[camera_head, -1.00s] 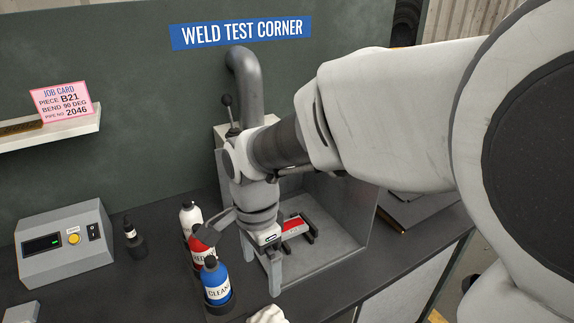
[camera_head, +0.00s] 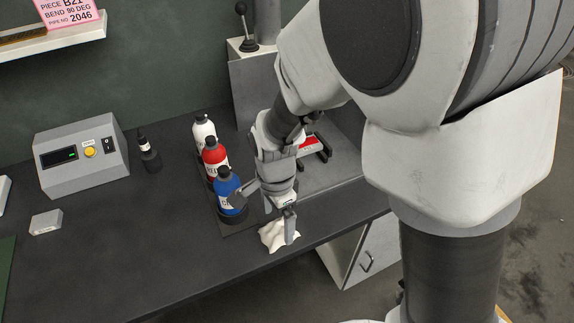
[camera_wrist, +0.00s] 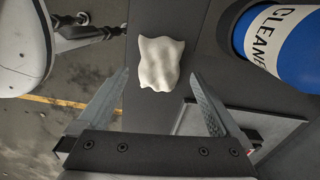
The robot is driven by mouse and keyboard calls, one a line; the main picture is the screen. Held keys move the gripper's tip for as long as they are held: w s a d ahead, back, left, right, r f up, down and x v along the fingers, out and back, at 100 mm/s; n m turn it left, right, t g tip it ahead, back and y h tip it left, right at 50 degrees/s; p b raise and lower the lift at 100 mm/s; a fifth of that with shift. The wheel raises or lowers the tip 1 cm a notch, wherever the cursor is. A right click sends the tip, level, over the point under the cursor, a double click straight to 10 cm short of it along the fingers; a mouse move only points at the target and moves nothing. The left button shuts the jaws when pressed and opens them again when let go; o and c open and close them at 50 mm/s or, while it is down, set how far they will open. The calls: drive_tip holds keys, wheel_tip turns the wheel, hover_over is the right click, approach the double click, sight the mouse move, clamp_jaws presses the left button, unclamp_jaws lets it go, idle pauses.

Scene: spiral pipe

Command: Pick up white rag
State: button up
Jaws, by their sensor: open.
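The white rag (camera_head: 272,238) lies crumpled on the dark bench top near its front edge, in front of the blue bottle. It also shows in the wrist view (camera_wrist: 160,62), beyond the fingertips and roughly between them. My gripper (camera_head: 280,222) is open and empty, pointing down above the rag; in the head view one finger covers part of the rag's right side. In the wrist view my gripper (camera_wrist: 163,88) shows two spread fingers with nothing between them. The fingers' exact height over the rag is hard to tell.
A blue cleaner bottle (camera_head: 228,192) stands close beside my gripper, with red (camera_head: 214,160) and white (camera_head: 203,131) bottles behind it. A grey box with a yellow button (camera_head: 82,154) and a small dark bottle (camera_head: 148,155) stand left.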

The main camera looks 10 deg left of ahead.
sight(278, 225)
drive_tip(key=shift+f, duration=1.55)
drive_tip(key=c, duration=1.3)
